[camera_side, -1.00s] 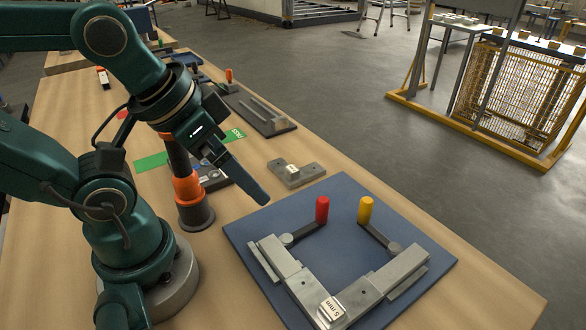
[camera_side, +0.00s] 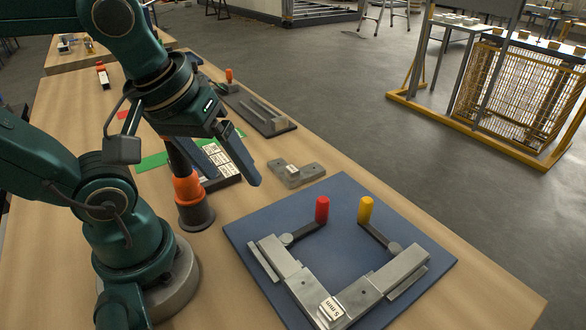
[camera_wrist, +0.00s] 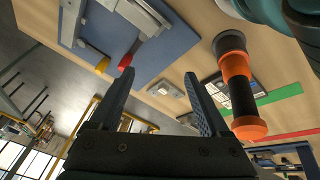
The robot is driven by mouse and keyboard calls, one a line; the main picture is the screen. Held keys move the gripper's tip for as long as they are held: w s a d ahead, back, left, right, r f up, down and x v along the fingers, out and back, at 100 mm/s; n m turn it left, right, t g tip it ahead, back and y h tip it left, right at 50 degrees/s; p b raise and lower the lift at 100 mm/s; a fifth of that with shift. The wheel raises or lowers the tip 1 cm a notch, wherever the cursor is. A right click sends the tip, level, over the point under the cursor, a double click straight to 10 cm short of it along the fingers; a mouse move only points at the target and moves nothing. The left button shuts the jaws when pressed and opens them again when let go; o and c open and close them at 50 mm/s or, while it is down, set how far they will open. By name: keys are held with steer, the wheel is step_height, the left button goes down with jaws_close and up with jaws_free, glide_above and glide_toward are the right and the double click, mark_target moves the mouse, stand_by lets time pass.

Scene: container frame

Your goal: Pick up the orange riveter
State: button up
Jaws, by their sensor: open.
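The orange riveter (camera_side: 187,187) stands upright on the wooden table in a dark round base, with an orange collar and a black shaft. My gripper (camera_side: 239,182) is open and empty. It hangs above the table, to the right of the riveter in the side view, and its near finger and body partly hide the riveter's upper part. In the wrist view, the riveter (camera_wrist: 237,85) shows whole, with an orange end, a black shaft and a dark base. It lies to the right of my open fingers (camera_wrist: 158,92), outside the gap between them.
A blue plate (camera_side: 262,235) with a metal frame fixture, a red handle (camera_side: 322,209) and a yellow handle (camera_side: 365,209) lies in front. A grey metal block (camera_side: 296,173) lies behind it. A dark labelled tray (camera_side: 222,166) sits behind the riveter. Another fixture (camera_side: 258,110) stands further back.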

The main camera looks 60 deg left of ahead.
mark_target(178, 152)
steer(key=s+a+n+g, duration=0.1)
steer(key=a+n, duration=0.2)
steer(key=n, duration=0.3)
steer(key=a+r+n+g, duration=0.1)
steer(key=a+n+g, duration=0.1)
steer(key=a+n, duration=0.2)
steer(key=s+a+r+n+g, duration=0.1)
steer(key=a+n, duration=0.3)
steer(key=n, duration=0.5)
steer(key=shift+s+a+r+n+g+y, duration=0.1)
steer(key=shift+s+n+g+y, duration=0.25)
steer(key=shift+g, duration=0.35)
steer(key=shift+s+a+f+n, duration=0.15)
steer(key=shift+a+f+n, duration=0.05)
steer(key=shift+a+n, duration=0.1)
steer(key=shift+s+a+f, duration=0.15)
steer(key=shift+f, duration=1.1)
steer(key=shift+s+a+f, duration=0.1)
steer(key=shift+f, duration=1.15)
jaws_close()
